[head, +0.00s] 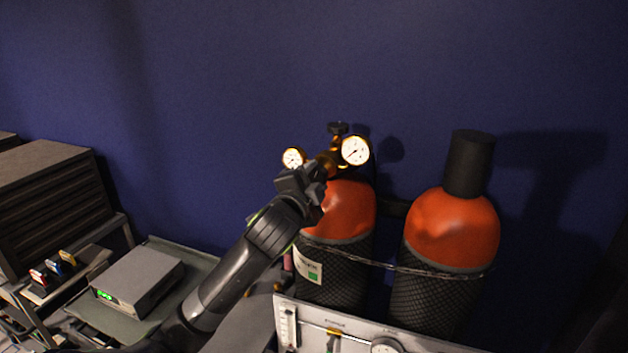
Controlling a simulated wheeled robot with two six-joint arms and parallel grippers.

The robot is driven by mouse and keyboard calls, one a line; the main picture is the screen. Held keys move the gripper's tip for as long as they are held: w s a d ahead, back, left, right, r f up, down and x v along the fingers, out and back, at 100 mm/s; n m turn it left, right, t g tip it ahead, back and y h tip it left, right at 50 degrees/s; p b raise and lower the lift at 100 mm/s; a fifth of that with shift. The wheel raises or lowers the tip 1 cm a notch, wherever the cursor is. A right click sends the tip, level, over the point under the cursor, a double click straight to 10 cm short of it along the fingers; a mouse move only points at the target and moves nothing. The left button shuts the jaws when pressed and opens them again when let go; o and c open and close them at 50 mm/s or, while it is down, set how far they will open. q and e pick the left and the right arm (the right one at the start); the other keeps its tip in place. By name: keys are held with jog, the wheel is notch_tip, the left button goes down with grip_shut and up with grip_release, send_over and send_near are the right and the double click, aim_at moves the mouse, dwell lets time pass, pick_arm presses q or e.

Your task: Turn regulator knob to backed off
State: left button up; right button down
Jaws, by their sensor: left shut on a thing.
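The regulator (328,162) is a brass body on top of the left orange gas cylinder (350,205). It carries a small round gauge (293,158) on the left and a larger gauge (355,151) on the right. A dark valve handwheel (338,128) stands above it. My left gripper (308,180) is at the front of the regulator, just below the two gauges, and is shut on the regulator knob, which its fingers hide. My right gripper is not in view.
A second orange cylinder (452,228) with a black cap stands to the right, and a chain (400,265) crosses both. A panel (360,335) with a gauge is in front below. A grey box (137,281) sits on a bench at left. The blue wall is close behind.

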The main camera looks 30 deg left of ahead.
pick_arm(q)
jog(key=shift+n, duration=2)
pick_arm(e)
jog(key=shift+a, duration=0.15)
pick_arm(q)
jog(key=o, duration=1)
jog(key=shift+a, duration=0.1)
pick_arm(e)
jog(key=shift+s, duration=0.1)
